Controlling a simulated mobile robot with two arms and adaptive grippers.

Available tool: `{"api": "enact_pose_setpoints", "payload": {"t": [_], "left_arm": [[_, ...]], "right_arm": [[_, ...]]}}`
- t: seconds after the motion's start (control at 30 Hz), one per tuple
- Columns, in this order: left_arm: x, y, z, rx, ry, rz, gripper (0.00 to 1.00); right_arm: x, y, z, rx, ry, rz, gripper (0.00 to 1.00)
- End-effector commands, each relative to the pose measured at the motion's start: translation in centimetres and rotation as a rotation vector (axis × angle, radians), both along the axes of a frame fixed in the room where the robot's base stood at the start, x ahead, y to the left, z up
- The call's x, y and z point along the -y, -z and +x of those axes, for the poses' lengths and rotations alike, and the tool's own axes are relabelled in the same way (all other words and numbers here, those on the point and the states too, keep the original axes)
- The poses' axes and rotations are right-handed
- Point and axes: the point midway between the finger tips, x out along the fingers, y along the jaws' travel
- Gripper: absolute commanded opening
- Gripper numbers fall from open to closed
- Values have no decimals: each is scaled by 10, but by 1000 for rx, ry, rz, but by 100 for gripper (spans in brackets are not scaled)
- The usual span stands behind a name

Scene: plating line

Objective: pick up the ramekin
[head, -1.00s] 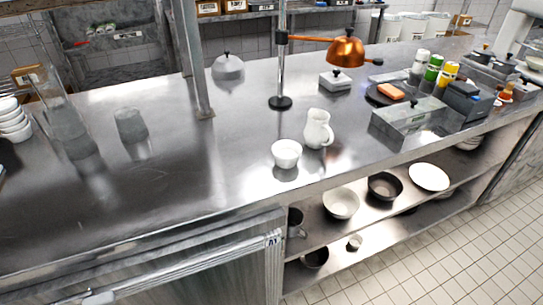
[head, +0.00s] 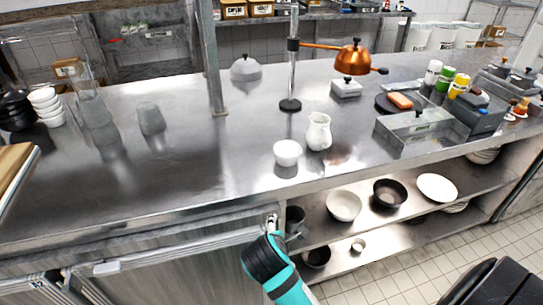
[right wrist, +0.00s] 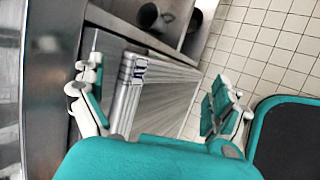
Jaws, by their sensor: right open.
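A white ramekin (head: 287,152), a small round bowl shape, stands upright on the steel counter (head: 200,185) near its front edge, just left of a white pitcher (head: 318,132). My right arm comes in from the bottom of the head view, with its gripper end (head: 271,222) low in front of the counter, apart from the ramekin. In the right wrist view my right gripper (right wrist: 158,105) is open and empty, its two teal-padded fingers wide apart. The ramekin is not seen in that view. My left gripper is not in view.
A metal post (head: 213,60) and a copper heat lamp (head: 345,57) on a stand rise from the counter. Below, an open shelf holds bowls, including a white bowl (head: 343,206) and a dark bowl (head: 389,193).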

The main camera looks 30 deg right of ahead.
Motion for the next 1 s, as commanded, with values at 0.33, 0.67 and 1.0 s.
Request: {"api": "enact_pose_setpoints", "payload": {"t": [0.33,0.67,1.0], "left_arm": [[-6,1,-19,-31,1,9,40],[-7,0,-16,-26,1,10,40],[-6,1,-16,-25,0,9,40]], "right_arm": [[7,-58,37,-90,-179,-304,100],[6,-142,79,-299,-367,-725,100],[19,-175,99,-441,-426,-910,100]]}}
